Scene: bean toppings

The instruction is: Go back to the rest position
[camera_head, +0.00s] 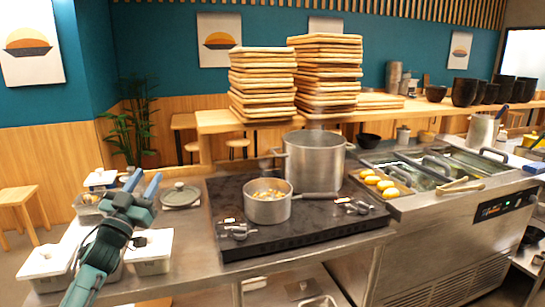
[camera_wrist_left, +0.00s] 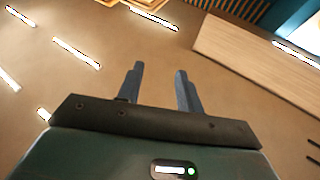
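My left gripper (camera_head: 144,179) is raised over the left part of the steel counter (camera_head: 190,232), left of the stove. Its two fingers are apart with nothing between them. The left wrist view also shows the open, empty fingers (camera_wrist_left: 160,70), facing the ceiling area. A small saucepan (camera_head: 268,207) with bean-like pieces in it stands on the front of the black stove (camera_head: 300,238). A larger steel pot (camera_head: 313,165) stands behind it. My right gripper is in neither view.
White-lidded containers (camera_head: 148,250) sit below and beside my left gripper. A round grey lid (camera_head: 180,195) lies between gripper and stove. Yellow pieces (camera_head: 380,183) and tongs (camera_head: 460,187) are at the fryer on the right. Stacked wooden trays (camera_head: 262,85) stand on the back shelf.

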